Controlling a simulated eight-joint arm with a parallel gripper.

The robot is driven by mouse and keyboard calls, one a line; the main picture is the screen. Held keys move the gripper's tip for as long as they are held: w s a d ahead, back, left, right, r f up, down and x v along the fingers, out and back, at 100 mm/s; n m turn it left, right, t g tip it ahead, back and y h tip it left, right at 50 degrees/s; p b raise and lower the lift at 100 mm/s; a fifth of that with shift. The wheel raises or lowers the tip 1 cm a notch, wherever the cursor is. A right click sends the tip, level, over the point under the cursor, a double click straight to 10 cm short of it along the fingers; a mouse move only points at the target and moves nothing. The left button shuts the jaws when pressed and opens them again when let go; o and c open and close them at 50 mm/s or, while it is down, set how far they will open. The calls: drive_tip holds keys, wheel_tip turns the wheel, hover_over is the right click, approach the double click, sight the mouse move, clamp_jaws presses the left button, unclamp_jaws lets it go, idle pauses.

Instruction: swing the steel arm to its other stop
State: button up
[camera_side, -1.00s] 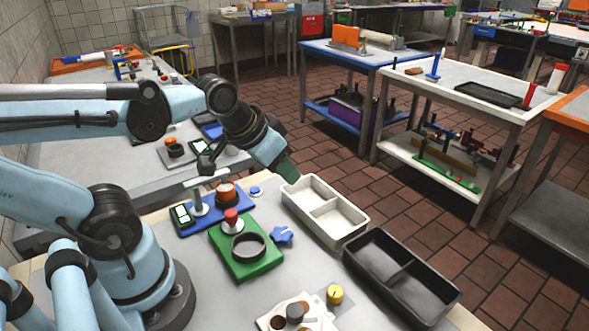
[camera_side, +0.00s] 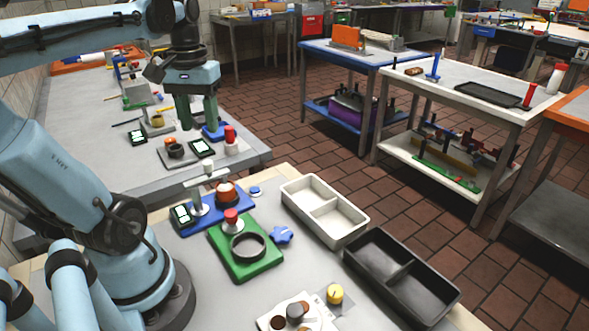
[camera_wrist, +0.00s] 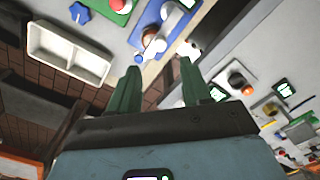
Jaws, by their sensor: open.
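The steel arm (camera_side: 206,178) is a pale bar on top of an upright post, on a blue board (camera_side: 235,213) at the near table's back left. The same board carries a small green-lit display (camera_side: 182,214) and an orange-red dome (camera_side: 226,192). My gripper (camera_side: 200,122) points down with its green fingers apart and empty. In the side view it appears above and behind the steel arm, touching nothing that I can see. In the wrist view my gripper (camera_wrist: 157,72) shows both fingers apart, with the blue board (camera_wrist: 180,28) beyond them.
A green board (camera_side: 258,265) with a dark ring (camera_side: 249,245) and red knob (camera_side: 231,215) stands in front. A white tray (camera_side: 351,238) and a black tray (camera_side: 352,259) lie to the right. A second table (camera_side: 80,170) with similar fixtures stands behind.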

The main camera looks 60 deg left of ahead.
sight(207, 162)
wheel_tip(207, 162, down, 9)
drive_tip(key=shift+f, duration=0.1)
idle(0.4)
clamp_jaws()
idle(0.4)
